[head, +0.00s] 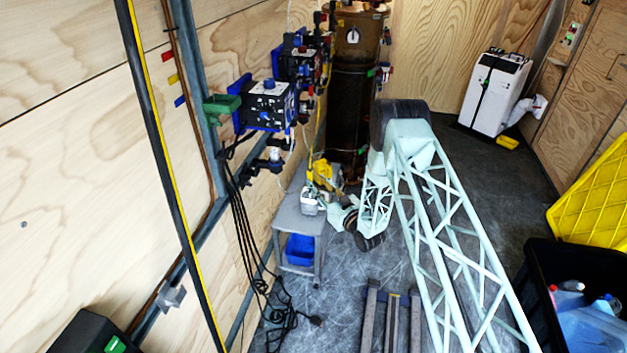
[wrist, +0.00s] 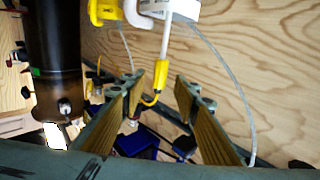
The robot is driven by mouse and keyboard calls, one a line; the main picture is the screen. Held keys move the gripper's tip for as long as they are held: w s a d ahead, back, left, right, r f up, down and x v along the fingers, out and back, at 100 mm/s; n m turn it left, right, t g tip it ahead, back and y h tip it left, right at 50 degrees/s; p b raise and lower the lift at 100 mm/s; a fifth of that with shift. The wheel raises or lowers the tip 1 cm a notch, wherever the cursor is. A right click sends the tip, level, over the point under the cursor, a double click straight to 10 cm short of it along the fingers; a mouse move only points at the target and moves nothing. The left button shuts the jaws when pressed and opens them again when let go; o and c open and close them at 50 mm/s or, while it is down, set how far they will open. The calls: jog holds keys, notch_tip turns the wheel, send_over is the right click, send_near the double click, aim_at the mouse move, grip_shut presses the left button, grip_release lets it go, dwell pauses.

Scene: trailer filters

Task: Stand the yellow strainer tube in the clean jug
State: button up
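My gripper (wrist: 160,82) is open in the wrist view, its two ribbed fingers apart with nothing clearly held between them. Yellow parts (wrist: 104,11), possibly the strainer tube, show at the top edge, beside a whitish labelled thing (wrist: 178,8) that may be the jug. In the head view, a yellow thing (head: 322,172) stands on the grey cart (head: 292,219), with a small whitish container (head: 309,202) in front. My gripper (head: 341,214) is beside the cart, partly hidden.
A dark cylinder (head: 352,105) stands behind the cart. Blue-framed pump boxes (head: 268,104) and hanging black cables line the left wall. A blue bin (head: 300,249) sits on the cart's lower shelf. A black crate with bottles (head: 545,290) is at right.

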jog(key=shift+v, duration=2.9)
